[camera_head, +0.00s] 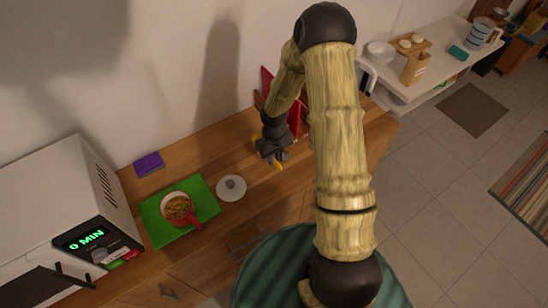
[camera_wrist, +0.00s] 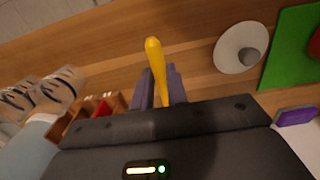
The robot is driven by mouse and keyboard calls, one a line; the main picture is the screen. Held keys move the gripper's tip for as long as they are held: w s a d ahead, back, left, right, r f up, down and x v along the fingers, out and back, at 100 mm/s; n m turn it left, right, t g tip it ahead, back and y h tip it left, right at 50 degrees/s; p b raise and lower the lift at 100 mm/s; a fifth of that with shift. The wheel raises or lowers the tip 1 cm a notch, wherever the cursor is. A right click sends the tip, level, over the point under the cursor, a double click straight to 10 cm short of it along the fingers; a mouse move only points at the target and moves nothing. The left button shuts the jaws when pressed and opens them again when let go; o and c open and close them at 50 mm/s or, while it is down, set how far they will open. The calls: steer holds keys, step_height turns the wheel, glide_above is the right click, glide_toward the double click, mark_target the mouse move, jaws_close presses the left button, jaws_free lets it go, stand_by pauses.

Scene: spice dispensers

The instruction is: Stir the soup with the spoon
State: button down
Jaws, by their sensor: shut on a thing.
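A pot of soup (camera_head: 178,209) with a red handle stands on a green mat (camera_head: 153,217) on the wooden counter, left of my arm. My gripper (camera_head: 272,158) is above the counter to the right of the pot, near the wall. It is shut on a yellow spoon (camera_head: 278,165). In the wrist view the yellow spoon (camera_wrist: 155,65) sticks out between the two fingers (camera_wrist: 160,88). Most of the spoon's other end is hidden by the gripper. In the wrist view the green mat (camera_wrist: 285,50) is at the top right.
A white round lid (camera_head: 232,188) with a grey knob lies between the pot and my gripper. A purple sponge-like block (camera_head: 148,163) lies behind the mat. A white microwave (camera_head: 60,200) stands at the left. A wooden rack with red parts (camera_head: 296,112) is near the wall.

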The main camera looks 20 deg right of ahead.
step_height(320, 180, down, 4)
steer(key=m, duration=0.3)
steer(key=shift+w+m, duration=0.1)
steer(key=shift+m, duration=0.2)
